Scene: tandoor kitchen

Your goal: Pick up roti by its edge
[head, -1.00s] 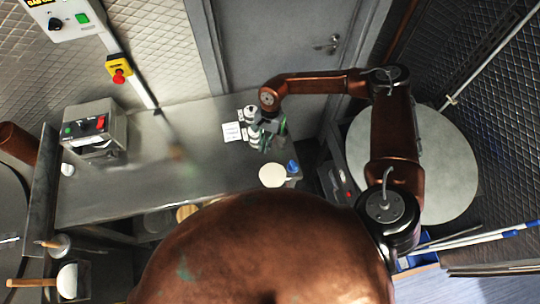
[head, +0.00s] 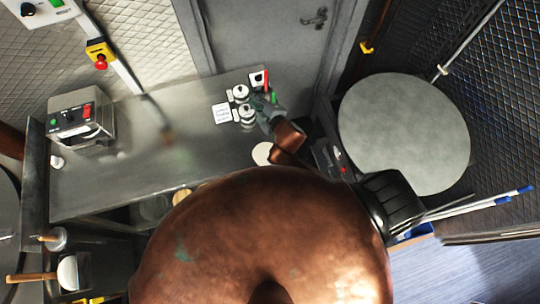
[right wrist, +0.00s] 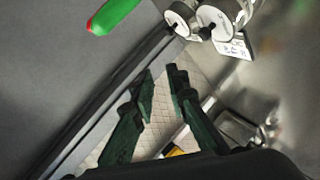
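A pale round disc (head: 262,153), which looks like the roti, lies near the front right edge of the steel counter in the head view. My right arm partly covers it. My right gripper (head: 264,106) is beyond the disc, close to the canisters at the back right of the counter. In the right wrist view its two dark green fingers (right wrist: 162,80) stand apart with nothing between them. The roti does not show in the right wrist view. My left gripper is not in view.
Metal canisters (head: 246,112) and a white card (head: 221,113) stand beside my right gripper. A green and red bottle (right wrist: 112,15) shows in the right wrist view. A control box (head: 82,119) sits at the counter's left. A large round grey surface (head: 404,130) is at right. The counter's middle is clear.

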